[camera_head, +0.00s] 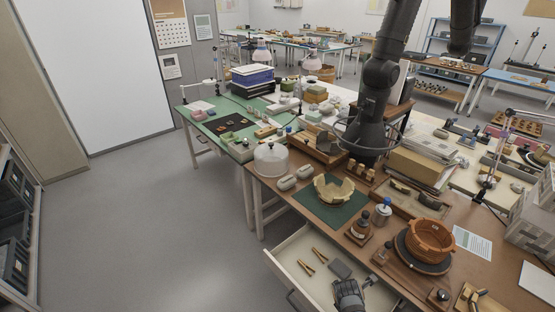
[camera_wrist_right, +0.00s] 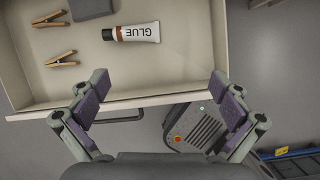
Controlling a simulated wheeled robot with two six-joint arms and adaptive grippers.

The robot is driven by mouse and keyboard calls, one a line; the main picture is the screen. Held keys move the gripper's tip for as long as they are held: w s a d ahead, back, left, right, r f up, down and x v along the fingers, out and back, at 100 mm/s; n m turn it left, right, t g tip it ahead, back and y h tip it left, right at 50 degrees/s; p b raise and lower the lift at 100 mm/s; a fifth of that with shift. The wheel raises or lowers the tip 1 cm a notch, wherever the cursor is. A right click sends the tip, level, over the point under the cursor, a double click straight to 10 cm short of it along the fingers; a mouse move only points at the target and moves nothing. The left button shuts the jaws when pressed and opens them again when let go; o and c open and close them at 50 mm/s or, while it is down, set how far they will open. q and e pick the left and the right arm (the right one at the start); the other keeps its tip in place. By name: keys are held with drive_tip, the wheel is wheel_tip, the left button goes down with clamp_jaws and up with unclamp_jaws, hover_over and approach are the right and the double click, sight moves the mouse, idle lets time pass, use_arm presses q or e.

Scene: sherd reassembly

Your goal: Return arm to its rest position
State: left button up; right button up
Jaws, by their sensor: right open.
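My right gripper (camera_wrist_right: 165,95) is open and empty in the right wrist view, its purple-padded fingers wide apart around the front edge of an open drawer (camera_wrist_right: 220,60). A dark gripper (camera_head: 350,295) also shows at the bottom of the head view, over the open drawer (camera_head: 283,262). A glue tube (camera_wrist_right: 137,33) lies in the drawer, clear of the fingers. Dark arm links (camera_head: 375,100) rise at the top of the head view; no left gripper can be made out there. A pale, jagged-rimmed bowl (camera_head: 333,190) sits on a green mat (camera_head: 345,215).
Two clothespins (camera_wrist_right: 60,60) and a grey block (camera_wrist_right: 95,6) lie in the drawer. A glass dome (camera_head: 270,160), bottles (camera_head: 382,210) and an orange basket-like vessel (camera_head: 430,240) crowd the brown table. The floor (camera_head: 170,220) at left is clear.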

drive_tip(key=s+r+m+y, duration=0.1)
drive_tip(key=s+r+m, duration=0.5)
drive_tip(key=r+m, duration=0.4)
drive_tip(key=s+r+m+y, duration=0.2)
drive_tip(key=s+r+m, duration=0.5)
drive_tip(key=m, duration=0.6)
wheel_tip(320, 180, down, 25)
drive_tip(key=d, duration=0.3)
use_arm(q)
drive_tip(key=w, duration=0.1)
drive_tip(key=w+f+b, duration=0.1)
drive_tip(key=w, duration=0.1)
drive_tip(key=shift+w, duration=0.2)
use_arm(e)
drive_tip(key=s+f+g, duration=0.1)
drive_tip(key=s+f, duration=1.7)
drive_tip(key=s, duration=0.1)
drive_tip(key=shift+s+d+g, duration=0.3)
drive_tip(key=shift+d+g, duration=0.1)
drive_tip(key=shift+f, duration=0.1)
